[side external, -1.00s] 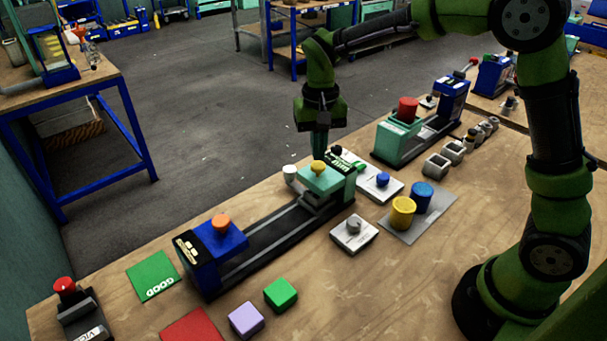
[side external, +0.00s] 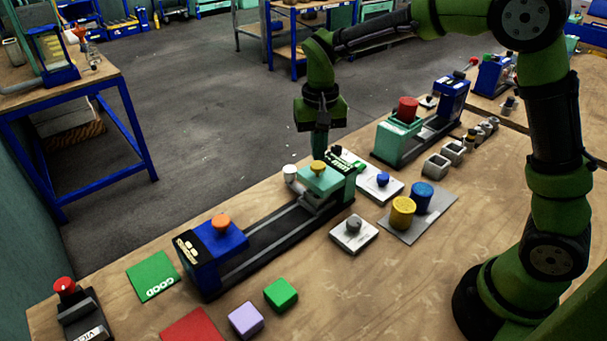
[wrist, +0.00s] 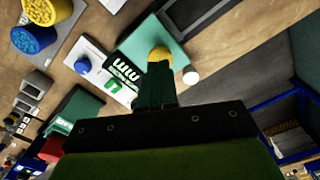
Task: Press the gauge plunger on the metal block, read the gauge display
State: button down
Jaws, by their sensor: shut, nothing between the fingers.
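My gripper (side external: 319,152) is shut and empty, pointing down just above or behind the yellow knob (side external: 318,167) on the teal block of the long press. In the wrist view my fingertips (wrist: 156,72) lie close to that yellow knob (wrist: 160,55); contact cannot be told. A pale grey metal block (side external: 345,238) with a grey round plunger (side external: 354,225) sits right of the press. A similar pale block (side external: 366,187) has a blue button (side external: 382,180). A panel with lettering (wrist: 122,78) shows beside my fingers in the wrist view; I cannot read it reliably.
The press has a dark rail (side external: 265,245) and a blue end block (side external: 215,262) with an orange knob. A white knob (side external: 290,173) stands left of my fingers. Yellow and blue cylinders (side external: 403,210) stand on a grey plate. Green and lilac blocks (side external: 246,319) lie in front.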

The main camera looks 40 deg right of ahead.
aim_at(320, 167)
jog(key=shift+f, duration=1.25)
dwell(1.3)
jog(key=shift+r, duration=3.55)
jog(key=shift+w+f, duration=0.1)
jog(key=shift+f, duration=0.1)
jog(key=shift+s+a+f+n, duration=0.1)
jog(key=shift+s+f+n, duration=0.3)
jog(key=shift+s, duration=0.15)
jog(key=s+d+r+t+y, duration=0.1)
jog(key=s+r+t, duration=0.2)
jog(key=s, duration=0.6)
jog(key=s+d+r+n+t+y, duration=0.1)
jog(key=s+r+t, duration=0.2)
jog(key=s, duration=0.6)
jog(key=shift+s+d+r+t, duration=0.2)
jog(key=shift+s+t, duration=0.05)
jog(key=shift+t, duration=0.35)
